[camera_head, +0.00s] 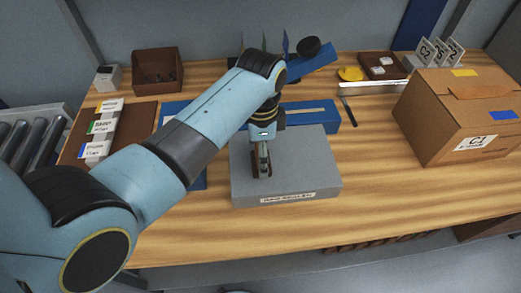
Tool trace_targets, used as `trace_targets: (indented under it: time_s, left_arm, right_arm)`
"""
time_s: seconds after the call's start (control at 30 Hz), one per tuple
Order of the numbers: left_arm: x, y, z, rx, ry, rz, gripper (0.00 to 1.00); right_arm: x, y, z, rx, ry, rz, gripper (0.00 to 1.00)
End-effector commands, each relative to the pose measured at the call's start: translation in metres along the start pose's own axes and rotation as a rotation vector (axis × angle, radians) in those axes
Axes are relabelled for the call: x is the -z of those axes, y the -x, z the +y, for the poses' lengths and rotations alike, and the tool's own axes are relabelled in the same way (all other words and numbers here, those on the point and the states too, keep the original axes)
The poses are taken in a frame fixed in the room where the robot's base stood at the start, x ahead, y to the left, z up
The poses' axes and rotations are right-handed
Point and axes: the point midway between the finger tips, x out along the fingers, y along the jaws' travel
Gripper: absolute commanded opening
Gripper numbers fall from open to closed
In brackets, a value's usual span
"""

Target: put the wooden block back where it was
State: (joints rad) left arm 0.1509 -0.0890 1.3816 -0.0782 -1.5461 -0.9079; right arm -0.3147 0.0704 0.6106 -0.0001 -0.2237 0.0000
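My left gripper (261,170) comes in from the left and points down over the top of a grey slab-like box (313,165) with a white label on its front. Its fingertips are at or just above the box top. Small brown patches show at the fingertips. I cannot tell whether they are finger pads or the edges of a wooden block, nor whether the fingers are open or shut. No wooden block shows clearly elsewhere, though my arm hides part of the table. My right gripper is not in view.
A cardboard box (433,135) stands at right. Blue trays (325,110) lie behind the grey box. A brown bin (157,70), a small white box (108,78) and a brown board (139,120) with white cartons stand at left. The right front tabletop is clear.

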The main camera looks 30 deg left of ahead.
Motion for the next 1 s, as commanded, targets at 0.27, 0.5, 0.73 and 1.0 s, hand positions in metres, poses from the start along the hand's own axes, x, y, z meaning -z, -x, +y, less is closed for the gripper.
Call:
trace_targets:
  time_s: [0.27,0.5,0.73,1.0]
  left_arm:
    - [0.000,0.001,0.000,0.000,0.000,0.000,0.80]
    - [0.001,0.031,0.000,0.004,0.000,0.003,0.80]
    - [0.001,0.084,-0.001,0.003,0.001,0.004,0.80]
    - [0.000,0.120,0.000,0.000,0.000,0.000,0.80]
  right_arm:
    - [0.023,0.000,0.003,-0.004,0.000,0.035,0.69]
    - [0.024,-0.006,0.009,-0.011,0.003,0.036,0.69]
    - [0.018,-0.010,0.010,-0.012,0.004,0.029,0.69]
    - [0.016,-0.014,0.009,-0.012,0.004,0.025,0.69]
